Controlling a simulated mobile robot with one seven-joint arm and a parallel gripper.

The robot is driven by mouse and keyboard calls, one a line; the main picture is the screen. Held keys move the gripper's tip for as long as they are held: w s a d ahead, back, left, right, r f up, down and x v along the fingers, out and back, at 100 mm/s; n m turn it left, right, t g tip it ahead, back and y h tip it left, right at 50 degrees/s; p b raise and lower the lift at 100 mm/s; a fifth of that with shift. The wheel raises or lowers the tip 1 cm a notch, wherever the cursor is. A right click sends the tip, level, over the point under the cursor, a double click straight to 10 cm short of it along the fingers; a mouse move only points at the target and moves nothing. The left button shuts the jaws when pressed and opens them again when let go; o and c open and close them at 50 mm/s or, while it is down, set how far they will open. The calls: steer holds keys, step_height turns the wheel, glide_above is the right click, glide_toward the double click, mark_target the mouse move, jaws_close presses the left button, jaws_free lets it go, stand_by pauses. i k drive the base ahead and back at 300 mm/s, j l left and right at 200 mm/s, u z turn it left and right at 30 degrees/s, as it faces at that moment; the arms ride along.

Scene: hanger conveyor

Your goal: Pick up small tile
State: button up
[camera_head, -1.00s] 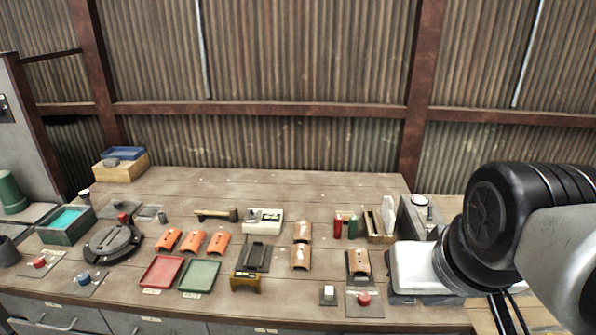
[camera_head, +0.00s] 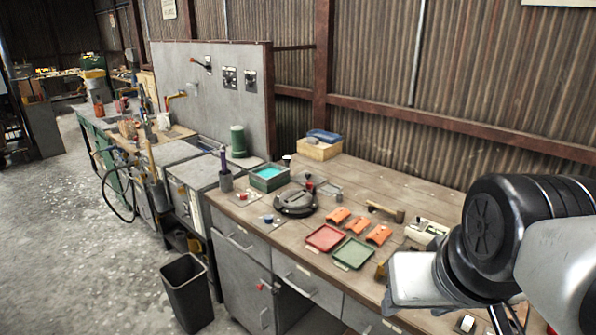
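Three small orange curved tiles lie in a slanting row on the wooden workbench (camera_head: 345,176): a left tile (camera_head: 339,215), a middle tile (camera_head: 357,226) and a right tile (camera_head: 378,234). They are behind a red tray (camera_head: 325,238) and a green tray (camera_head: 352,253). My gripper (camera_head: 412,281) shows at the lower right as a pale block on the black wrist, in front of the bench's right part. Its fingers cannot be made out, so I cannot tell if it is open. The tiles appear to its left, apart from it. No brown tiles are visible.
A round dark device (camera_head: 296,202) stands left of the trays, and a hammer (camera_head: 385,211) lies behind the tiles. A teal-filled box (camera_head: 268,178) is at the bench's left end. A black bin (camera_head: 187,292) stands on the floor, with open floor to its left.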

mark_target(520, 309)
steer(key=u, duration=0.5)
steer(key=z, duration=0.45)
steer(key=l+z, duration=0.1)
steer(key=z, duration=0.3)
steer(key=i+z, duration=0.1)
steer(key=z, duration=0.8)
steer(key=i+z, duration=0.1)
steer(key=z, duration=0.35)
